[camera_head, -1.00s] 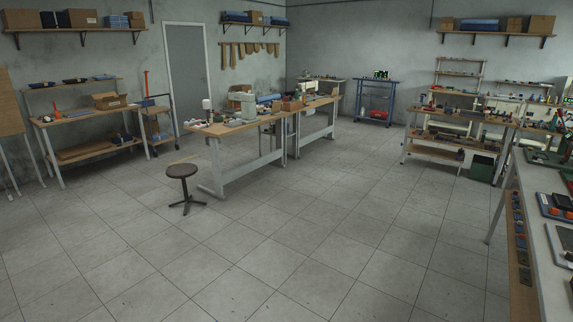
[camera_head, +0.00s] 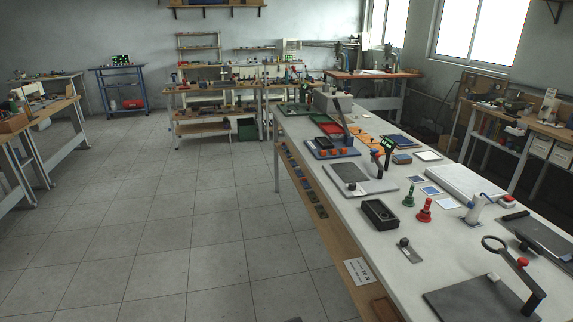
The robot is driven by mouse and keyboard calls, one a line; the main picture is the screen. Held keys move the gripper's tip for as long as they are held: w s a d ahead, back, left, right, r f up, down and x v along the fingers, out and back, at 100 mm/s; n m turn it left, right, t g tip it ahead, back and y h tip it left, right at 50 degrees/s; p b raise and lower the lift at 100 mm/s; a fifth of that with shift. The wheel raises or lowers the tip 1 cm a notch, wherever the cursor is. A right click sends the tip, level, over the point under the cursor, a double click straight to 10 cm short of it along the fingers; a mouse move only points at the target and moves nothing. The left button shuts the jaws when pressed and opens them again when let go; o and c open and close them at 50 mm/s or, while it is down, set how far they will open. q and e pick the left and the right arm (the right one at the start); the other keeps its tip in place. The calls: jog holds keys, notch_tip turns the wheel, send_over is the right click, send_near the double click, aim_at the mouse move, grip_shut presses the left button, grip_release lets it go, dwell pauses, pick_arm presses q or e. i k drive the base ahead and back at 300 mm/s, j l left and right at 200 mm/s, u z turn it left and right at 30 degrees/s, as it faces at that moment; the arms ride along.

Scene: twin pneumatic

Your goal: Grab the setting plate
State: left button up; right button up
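A long white-topped workbench (camera_head: 350,215) runs along the right side and carries many small items. I cannot tell for sure which item is the setting plate. Flat candidates on it are a small metal plate with a dark knob (camera_head: 410,252), a grey plate on a light base (camera_head: 352,174) and a dark flat plate (camera_head: 465,305) at the bottom edge. Neither of my grippers is in view.
A black open box (camera_head: 380,214), a green piece (camera_head: 409,196) and a red piece (camera_head: 424,211) stand on the bench. A ring magnifier on a stand (camera_head: 517,275) rises near its front. The tiled floor (camera_head: 170,230) to the left is clear.

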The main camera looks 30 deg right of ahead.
aim_at(403, 246)
jog(key=i+z, duration=0.3)
jog(key=i, duration=0.95)
jog(key=i+z, duration=0.3)
jog(key=z, duration=0.2)
jog(key=i+j+z, duration=0.2)
jog(key=z, duration=0.25)
jog(key=i+j+z, duration=0.3)
jog(key=z, duration=0.2)
